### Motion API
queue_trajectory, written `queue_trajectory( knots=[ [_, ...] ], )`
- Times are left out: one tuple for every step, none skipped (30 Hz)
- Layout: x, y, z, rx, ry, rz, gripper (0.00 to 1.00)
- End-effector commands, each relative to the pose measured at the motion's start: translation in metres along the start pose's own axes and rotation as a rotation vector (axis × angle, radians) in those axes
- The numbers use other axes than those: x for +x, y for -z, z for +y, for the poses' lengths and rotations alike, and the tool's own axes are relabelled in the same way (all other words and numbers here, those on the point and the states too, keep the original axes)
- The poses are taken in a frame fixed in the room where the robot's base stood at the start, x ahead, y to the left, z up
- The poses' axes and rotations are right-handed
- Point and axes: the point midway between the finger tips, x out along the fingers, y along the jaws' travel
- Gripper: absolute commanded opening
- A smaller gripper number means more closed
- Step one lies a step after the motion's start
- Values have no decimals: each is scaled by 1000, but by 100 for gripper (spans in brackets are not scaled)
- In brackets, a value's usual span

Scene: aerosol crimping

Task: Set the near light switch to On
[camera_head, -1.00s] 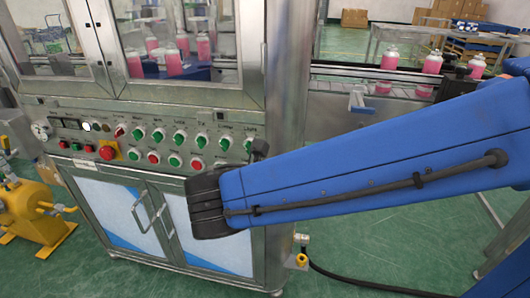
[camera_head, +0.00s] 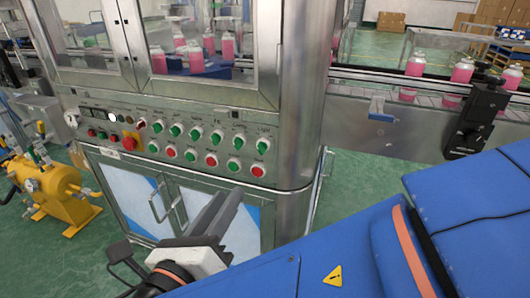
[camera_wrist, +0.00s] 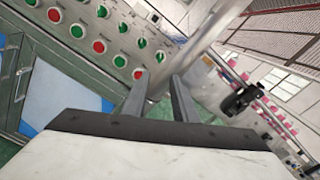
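The control panel (camera_head: 85,105) of the steel machine carries two rows of red and green rotary knobs. A green knob (camera_head: 264,146) ends the upper row at the right, under a label that seems to read "Light". It seems to be the knob at the row's end in the wrist view (camera_wrist: 160,56). The knob's setting is too small to read. My gripper (camera_head: 232,196) is in front of and below the panel's right end, apart from the knobs. In the wrist view, my gripper's fingers (camera_wrist: 160,78) are parted with nothing between them.
A red knob (camera_head: 258,170) sits just below the green end knob. A rounded steel post (camera_head: 300,100) stands right of the panel. A conveyor (camera_head: 350,103) with pink bottles runs at the right. Cabinet doors (camera_head: 130,190) with handles lie below the panel. A yellow tank (camera_head: 60,182) stands at left.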

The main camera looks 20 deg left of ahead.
Motion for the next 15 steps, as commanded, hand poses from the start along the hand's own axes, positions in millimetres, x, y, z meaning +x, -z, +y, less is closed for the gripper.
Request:
queue_trajectory(
  knots=[
    [4, 0, 0, 0, 1, 1, 26],
    [6, 0, 0, 0, 2, 2, 26],
    [11, 0, -1, 0, 2, 3, 26],
    [15, 1, -1, 1, 2, 3, 26],
    [19, 0, -1, 1, 3, 3, 26],
    [24, 0, -1, 1, 3, 3, 26],
    [29, 1, -2, 1, 3, 3, 26],
    [34, 1, -1, 1, 3, 4, 26],
    [40, 1, -1, 1, 3, 4, 26],
    [44, 0, -1, 2, 3, 4, 26],
    [49, 1, -1, 2, 4, 4, 26],
    [54, 1, -1, 1, 3, 4, 26],
    [59, 1, -1, 1, 3, 5, 26],
    [64, 1, -1, 1, 4, 4, 26],
    [69, 1, -1, 2, 4, 4, 26]
  ],
)
